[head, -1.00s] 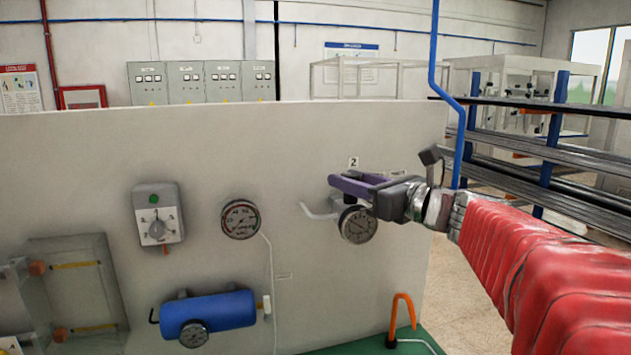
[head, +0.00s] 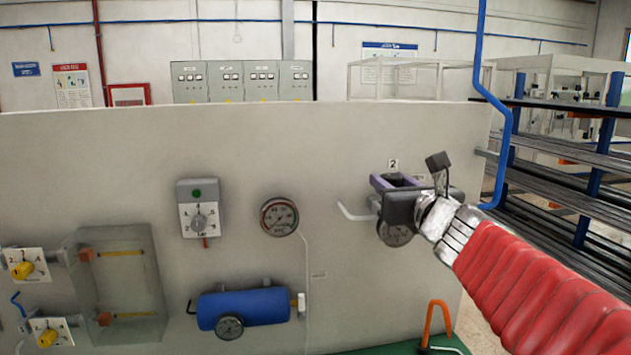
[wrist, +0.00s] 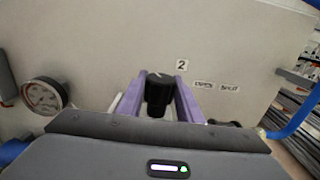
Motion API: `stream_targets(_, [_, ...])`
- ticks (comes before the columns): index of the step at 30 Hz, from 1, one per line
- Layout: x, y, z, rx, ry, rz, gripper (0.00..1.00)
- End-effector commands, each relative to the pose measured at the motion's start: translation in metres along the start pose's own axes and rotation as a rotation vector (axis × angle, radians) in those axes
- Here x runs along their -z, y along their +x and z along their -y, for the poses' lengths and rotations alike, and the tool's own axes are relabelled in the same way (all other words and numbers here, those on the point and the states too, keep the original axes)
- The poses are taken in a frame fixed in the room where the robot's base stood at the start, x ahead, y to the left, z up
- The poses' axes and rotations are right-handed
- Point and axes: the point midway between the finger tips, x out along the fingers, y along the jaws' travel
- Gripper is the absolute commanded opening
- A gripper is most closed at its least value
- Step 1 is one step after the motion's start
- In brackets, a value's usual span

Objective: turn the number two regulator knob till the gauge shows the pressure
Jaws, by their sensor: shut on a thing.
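The number two regulator knob (wrist: 158,93) is black with a pale mark on its top. In the wrist view it sits between the two purple fingers of my gripper (wrist: 160,82), which is shut on it. The "2" label (wrist: 182,65) is just above, to the right. In the head view my gripper (head: 393,182) is at the panel under the "2" label (head: 393,163), and its body hides the knob. A round gauge (head: 396,236) directly below is partly covered by the gripper. Its reading cannot be made out.
A red-rimmed gauge (head: 279,217) is on the panel to the left, above a blue cylinder (head: 243,307). A grey dial box (head: 201,210) is further left. A blue pipe (head: 503,130) runs down near my arm, and an orange hook (head: 435,322) stands below.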

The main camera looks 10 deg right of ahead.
Motion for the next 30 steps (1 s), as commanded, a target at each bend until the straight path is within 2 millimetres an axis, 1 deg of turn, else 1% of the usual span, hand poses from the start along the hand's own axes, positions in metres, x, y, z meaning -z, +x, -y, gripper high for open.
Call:
stream_targets(9, [0.0010,-0.0001,0.0002,0.040,0.000,-0.002,0.10])
stream_targets(21, [0.0010,-0.0001,0.0006,0.043,0.000,-0.002,0.10])
stream_targets(22, [0.0011,-0.0001,0.0005,0.043,0.000,-0.002,0.33])
stream_targets(30, [0.0005,0.0000,0.0001,0.042,0.000,-0.001,0.51])
